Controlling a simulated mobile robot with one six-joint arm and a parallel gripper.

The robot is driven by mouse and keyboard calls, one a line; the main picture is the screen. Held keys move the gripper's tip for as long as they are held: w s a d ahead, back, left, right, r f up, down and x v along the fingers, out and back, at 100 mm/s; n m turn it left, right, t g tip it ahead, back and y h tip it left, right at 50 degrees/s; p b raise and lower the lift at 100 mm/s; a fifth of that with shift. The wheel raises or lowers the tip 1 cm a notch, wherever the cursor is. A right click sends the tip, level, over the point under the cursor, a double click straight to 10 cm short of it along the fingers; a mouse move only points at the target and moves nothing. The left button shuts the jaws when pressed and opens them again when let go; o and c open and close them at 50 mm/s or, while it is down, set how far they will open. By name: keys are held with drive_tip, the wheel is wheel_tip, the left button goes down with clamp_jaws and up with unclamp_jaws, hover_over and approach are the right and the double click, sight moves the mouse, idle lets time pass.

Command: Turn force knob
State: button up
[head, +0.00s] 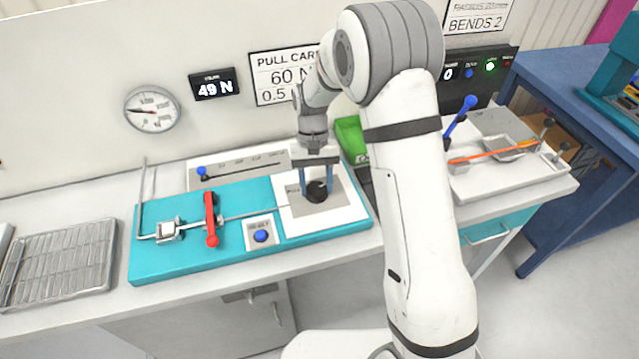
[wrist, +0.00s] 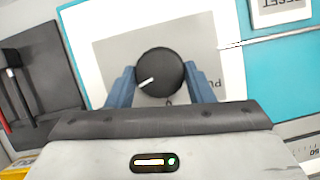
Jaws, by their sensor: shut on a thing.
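The force knob (wrist: 160,72) is a round black knob with a white pointer line, on a white and grey panel (wrist: 110,50). In the wrist view its pointer line aims to the lower left. In the head view the knob (head: 318,191) is at the right end of the teal pull rig (head: 190,262). My gripper (head: 317,182) points down over it, with its blue fingers on both sides of the knob. In the wrist view my gripper (wrist: 160,88) is shut on the knob. The display (head: 214,85) on the wall reads 49 N. The card (head: 283,76) reads "PULL CARD 60 N".
A red lever (head: 211,219) and a blue button (head: 261,236) are on the rig left of the knob. A wire rack (head: 60,264) lies at the far left. A green bin (head: 352,138) is behind my arm. A bending tray (head: 505,165) stands at the right.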

drive_tip(key=shift+w+m+y, duration=0.2)
drive_tip(key=shift+m+y, duration=0.1)
drive_tip(key=shift+m, duration=0.3)
drive_tip(key=o, duration=0.9)
drive_tip(key=shift+o, duration=0.3)
drive_tip(key=shift+s, duration=0.1)
drive_tip(key=b+v, duration=0.1)
drive_tip(key=v, duration=0.6)
drive_tip(key=shift+r, duration=0.35)
